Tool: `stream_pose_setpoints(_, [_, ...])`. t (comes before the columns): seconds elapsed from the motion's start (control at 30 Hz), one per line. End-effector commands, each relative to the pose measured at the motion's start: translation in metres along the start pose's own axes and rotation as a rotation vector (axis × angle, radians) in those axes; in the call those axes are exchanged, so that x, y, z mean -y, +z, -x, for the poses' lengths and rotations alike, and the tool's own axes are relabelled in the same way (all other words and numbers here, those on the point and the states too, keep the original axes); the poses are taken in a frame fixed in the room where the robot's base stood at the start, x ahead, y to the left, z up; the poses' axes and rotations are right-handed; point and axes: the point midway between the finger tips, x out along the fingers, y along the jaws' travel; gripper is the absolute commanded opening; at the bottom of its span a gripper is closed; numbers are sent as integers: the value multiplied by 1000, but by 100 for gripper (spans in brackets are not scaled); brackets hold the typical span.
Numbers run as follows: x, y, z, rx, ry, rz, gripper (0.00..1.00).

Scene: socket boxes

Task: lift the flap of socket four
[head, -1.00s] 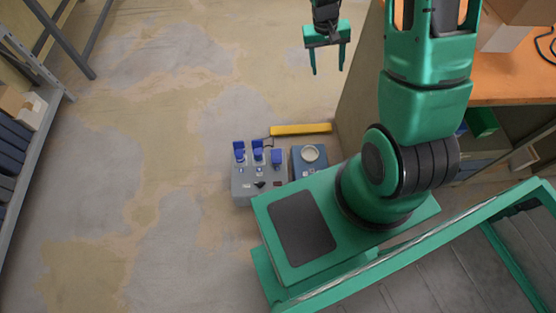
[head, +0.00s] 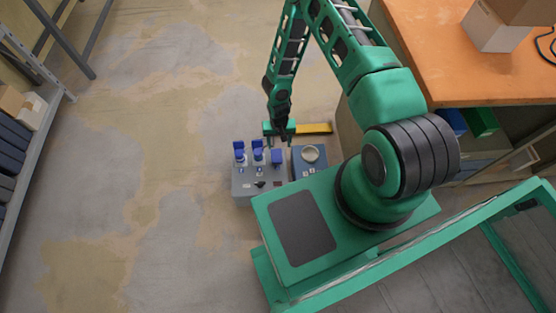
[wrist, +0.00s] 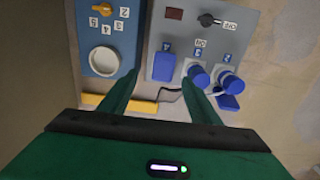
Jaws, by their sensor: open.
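The grey socket box (head: 246,189) stands on the floor. Socket four's blue flap (wrist: 164,67) sits under a "4" label in the wrist view and looks closed; in the head view the flap (head: 277,157) is the rightmost blue piece. Sockets three (wrist: 198,76) and two (wrist: 230,83) hold blue round parts, with a raised blue piece behind at least socket two. My gripper (head: 280,143) is open just behind and above the box's right side. In the wrist view its fingertips (wrist: 160,80) are on either side of the flap, apart; contact cannot be told.
A blue box (wrist: 83,30) with a round white socket and yellow knob stands beside the grey box. A yellow bar (head: 315,128) lies behind. The grey box has a black OFF knob (wrist: 208,20). A workbench (head: 430,50) is at right; floor at left is clear.

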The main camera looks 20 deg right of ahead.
Motion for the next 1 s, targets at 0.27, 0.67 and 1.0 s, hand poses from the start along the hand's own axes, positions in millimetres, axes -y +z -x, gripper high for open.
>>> stream_pose_setpoints(0.27, [10, 17, -29, 4, -17, -10, 57])
stream_pose_setpoints(0.67, [11, 17, -85, 5, -16, -11, 57])
stream_pose_setpoints(1.0, [12, 16, -126, 4, -16, -11, 57])
